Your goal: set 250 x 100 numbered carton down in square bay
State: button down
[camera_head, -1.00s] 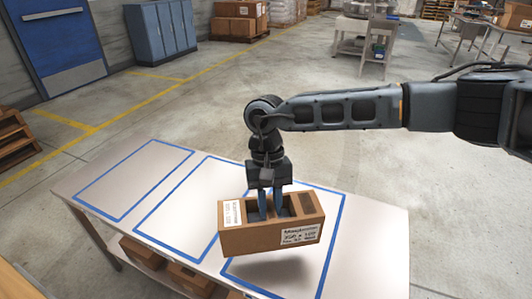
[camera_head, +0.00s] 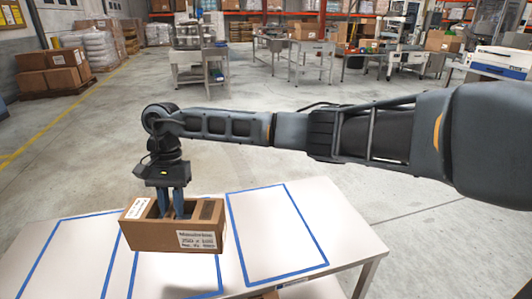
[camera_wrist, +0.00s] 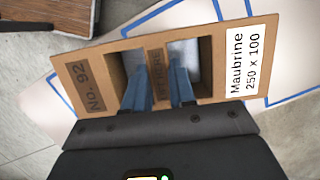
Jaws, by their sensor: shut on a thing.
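My gripper (camera_head: 173,212) is shut on the middle divider of a brown carton (camera_head: 150,236). The carton has two open pockets and white labels; it is held above the table, apart from it. In the wrist view my gripper's blue fingers (camera_wrist: 157,95) reach into the pockets, and the carton (camera_wrist: 110,65) reads "Maubrine 250 x 100" and "No. 92". Three blue-taped bays lie on the white table (camera_head: 343,215): a left bay (camera_head: 70,252), a middle bay (camera_head: 165,272) partly hidden by the carton, and an empty right bay (camera_head: 275,235). I cannot tell which bay is square.
Below the table's front edge something brown shows at the bottom of the head view. Concrete floor (camera_head: 400,200) lies to the right. Stacked cartons (camera_head: 52,70) and metal work tables (camera_head: 197,62) stand well behind.

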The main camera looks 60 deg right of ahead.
jog(key=s+d+m+t, duration=0.1)
jog(key=s+d+m, duration=0.3)
jog(key=d, duration=0.5)
jog(key=s+d+m+t, duration=0.1)
jog(key=s+d+m, duration=0.4)
jog(key=d, duration=0.4)
jog(key=s+d+m+t+h, duration=0.1)
jog(key=s+d+m, duration=0.4)
jog(key=d, duration=0.4)
jog(key=shift+r+m+t, duration=0.25)
jog(key=shift+m+t, duration=0.05)
jog(key=shift+m, duration=0.1)
jog(key=shift+s+f, duration=0.1)
jog(key=shift+f, duration=0.05)
jog(key=shift+a+f+b, duration=0.1)
jog(key=shift+f+b, duration=0.65)
jog(key=shift+b, duration=0.05)
jog(key=shift+f, duration=0.1)
notch_tip(320, 180, down, 11)
jog(key=b, duration=0.8)
jog(key=shift+f, duration=0.4)
jog(key=c, duration=0.8)
grip_release()
jog(key=shift+c, duration=0.2)
